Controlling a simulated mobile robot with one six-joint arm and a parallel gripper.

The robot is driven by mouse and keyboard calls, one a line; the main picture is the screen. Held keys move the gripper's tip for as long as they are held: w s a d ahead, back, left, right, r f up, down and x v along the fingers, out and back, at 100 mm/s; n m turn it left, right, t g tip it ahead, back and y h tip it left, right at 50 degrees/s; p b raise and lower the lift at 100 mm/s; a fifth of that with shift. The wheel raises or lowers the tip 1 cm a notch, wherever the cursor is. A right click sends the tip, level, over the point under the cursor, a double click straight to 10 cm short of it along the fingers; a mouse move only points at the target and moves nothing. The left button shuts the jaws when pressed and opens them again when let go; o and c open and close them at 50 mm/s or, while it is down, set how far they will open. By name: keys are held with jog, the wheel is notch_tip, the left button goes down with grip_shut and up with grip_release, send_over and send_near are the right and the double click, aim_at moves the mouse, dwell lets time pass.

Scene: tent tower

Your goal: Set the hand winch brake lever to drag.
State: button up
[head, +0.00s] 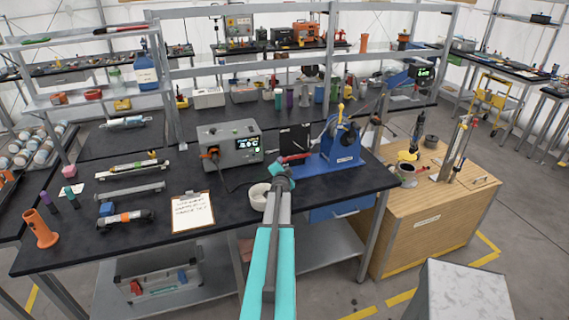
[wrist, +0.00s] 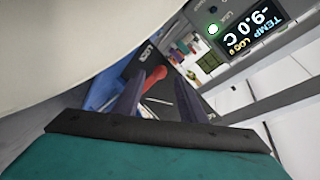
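The hand winch (head: 345,147) is a blue frame on a blue base with a labelled front, standing on the black bench right of centre. A yellow-topped upright part (head: 341,110) rises from it. A red lever-like part (head: 297,158) shows at its left, close to my gripper (head: 284,172). In the wrist view, my gripper (wrist: 162,98) has its two dark fingers apart. The red part (wrist: 156,78) appears between and beyond them; I cannot tell whether they touch it. Blue metal (wrist: 102,92) and a small label reading LOCK (wrist: 143,53) lie near it. The lever's exact setting is unclear.
A grey instrument box (head: 228,145) stands left of the winch. A clipboard (head: 192,212) and a white roll (head: 259,196) lie nearer. A wooden cabinet (head: 435,215) stands to the right. A pale surface (wrist: 70,50) fills the wrist view's upper left, beside a temperature display (wrist: 248,28).

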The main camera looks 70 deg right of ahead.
aim_at(284, 161)
jog(key=shift+x, duration=2)
grip_shut()
